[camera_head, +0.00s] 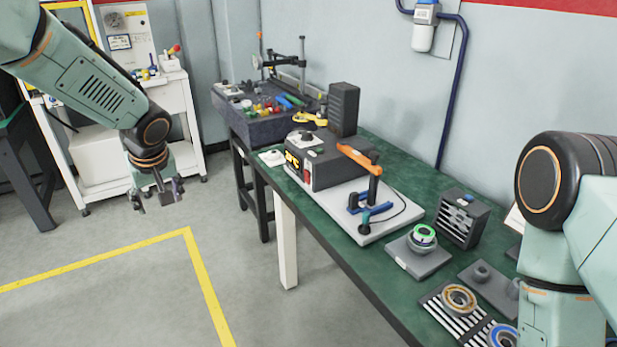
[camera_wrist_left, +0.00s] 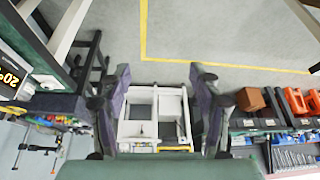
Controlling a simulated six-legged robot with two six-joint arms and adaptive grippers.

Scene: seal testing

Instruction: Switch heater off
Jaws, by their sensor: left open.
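The heater (camera_head: 335,163) appears to be the dark box on the green bench in the head view. It has a lit orange display (camera_head: 292,160) and a small red part, perhaps a switch (camera_head: 306,176), on its front. In the left wrist view a lit display (camera_wrist_left: 10,79) reading about 20 degrees shows at the left edge. My left gripper (camera_head: 160,196) is open and empty over the floor, left of the bench and clear of the heater. Its spread fingers also show in the left wrist view (camera_wrist_left: 160,92). My right arm is at the right; its gripper is out of view.
Bearing parts and a small drawer box (camera_head: 463,218) are farther right. A dark granite table (camera_head: 250,122) with tools is beyond. A white cart (camera_head: 185,120) stands back left. The floor is free.

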